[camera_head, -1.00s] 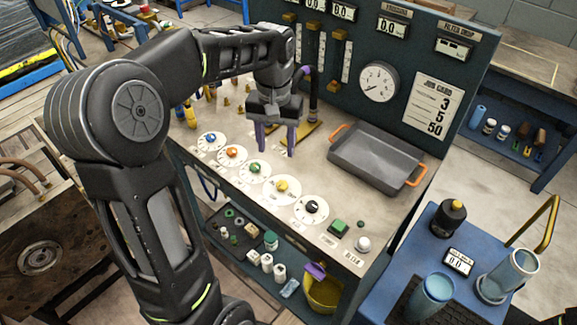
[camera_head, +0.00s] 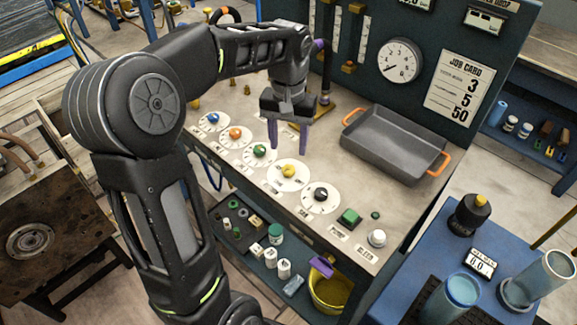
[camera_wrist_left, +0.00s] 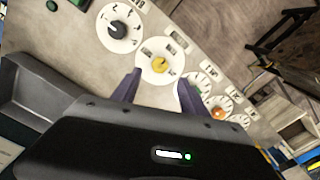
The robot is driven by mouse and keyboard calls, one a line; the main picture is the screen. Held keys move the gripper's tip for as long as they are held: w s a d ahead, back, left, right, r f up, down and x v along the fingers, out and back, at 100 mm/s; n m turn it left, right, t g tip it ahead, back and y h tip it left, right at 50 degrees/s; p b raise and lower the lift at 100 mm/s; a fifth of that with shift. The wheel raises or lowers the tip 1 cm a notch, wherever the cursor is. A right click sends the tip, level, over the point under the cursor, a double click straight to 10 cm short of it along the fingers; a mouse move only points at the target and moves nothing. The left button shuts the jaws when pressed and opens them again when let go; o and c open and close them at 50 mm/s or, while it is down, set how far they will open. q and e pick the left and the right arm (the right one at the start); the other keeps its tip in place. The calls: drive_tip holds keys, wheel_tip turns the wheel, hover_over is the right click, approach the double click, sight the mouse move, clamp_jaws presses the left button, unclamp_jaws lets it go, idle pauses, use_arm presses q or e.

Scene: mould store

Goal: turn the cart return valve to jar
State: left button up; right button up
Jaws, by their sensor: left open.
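A row of round white dials with coloured knobs lies on the bench top: blue (camera_head: 213,118), orange (camera_head: 236,133), green (camera_head: 260,150), yellow (camera_head: 288,171) and black (camera_head: 320,193). Their labels are too small to read, so I cannot tell which is the cart return valve. My left gripper (camera_head: 288,149) is open and empty, fingers pointing down, just behind the yellow knob in the head view. In the left wrist view the yellow knob (camera_wrist_left: 161,65) shows between and just beyond the fingertips (camera_wrist_left: 159,78), with the black knob (camera_wrist_left: 119,28) at upper left. My right gripper is not in view.
A grey tray (camera_head: 395,150) with orange handles sits right of my gripper. A blue cart (camera_head: 405,297) with a bottle (camera_head: 470,213) and glass vessels stands at lower right. A gauge panel rises behind.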

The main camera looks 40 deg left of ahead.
sight(288, 168)
use_arm(q)
drive_tip(key=shift+f, duration=0.1)
wheel_tip(288, 168, down, 8)
drive_tip(key=shift+r, duration=0.15)
idle(0.4)
drive_tip(key=shift+c, duration=0.4)
clamp_jaws()
